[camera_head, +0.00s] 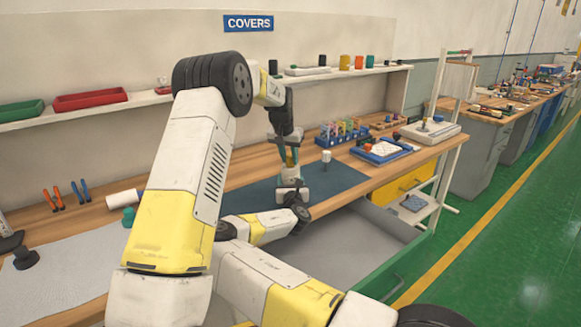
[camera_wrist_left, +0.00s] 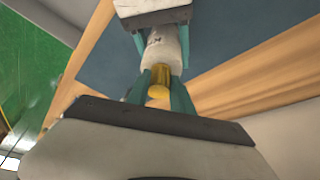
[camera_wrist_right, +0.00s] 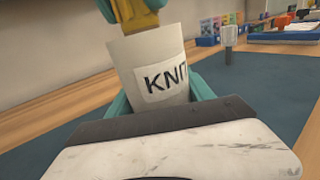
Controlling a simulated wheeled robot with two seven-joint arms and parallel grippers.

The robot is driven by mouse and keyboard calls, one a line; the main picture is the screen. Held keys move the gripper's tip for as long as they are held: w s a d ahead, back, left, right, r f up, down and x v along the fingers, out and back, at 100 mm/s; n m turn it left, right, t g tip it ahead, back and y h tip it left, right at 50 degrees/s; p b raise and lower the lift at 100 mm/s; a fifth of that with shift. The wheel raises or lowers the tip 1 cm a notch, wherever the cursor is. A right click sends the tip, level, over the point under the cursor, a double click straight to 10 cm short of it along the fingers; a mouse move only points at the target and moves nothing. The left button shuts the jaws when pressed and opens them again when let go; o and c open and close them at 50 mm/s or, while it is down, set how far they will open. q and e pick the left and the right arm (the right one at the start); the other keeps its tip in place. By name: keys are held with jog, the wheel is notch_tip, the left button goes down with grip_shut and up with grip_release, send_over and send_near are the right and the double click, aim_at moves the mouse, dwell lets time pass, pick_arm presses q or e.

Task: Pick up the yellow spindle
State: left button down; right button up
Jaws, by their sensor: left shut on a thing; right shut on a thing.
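The yellow spindle (camera_head: 290,158) is held between the teal fingers of my left gripper (camera_head: 288,151), which comes down from above over the blue mat. It also shows in the left wrist view (camera_wrist_left: 158,86) and at the top of the right wrist view (camera_wrist_right: 142,22). My right gripper (camera_wrist_right: 160,105) is shut on a white cup (camera_wrist_right: 163,62) with black letters reading "KNI" and partly cut off. The cup is directly below the spindle. The spindle's lower end is at the cup's rim; how far it reaches inside is unclear.
The dark blue mat (camera_head: 338,177) lies on the wooden bench. A small white-topped piece (camera_head: 326,155) stands on it. Behind are a blue rack of coloured items (camera_head: 343,135) and a blue tray (camera_head: 381,152). A shelf (camera_head: 340,73) runs above the bench.

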pick_arm(q)
jog(key=shift+r, duration=0.1)
notch_tip(320, 180, up, 10)
jog(key=shift+f, duration=0.1)
dwell(0.3)
pick_arm(e)
jog(key=o, duration=1.8)
jog(key=shift+o, duration=0.2)
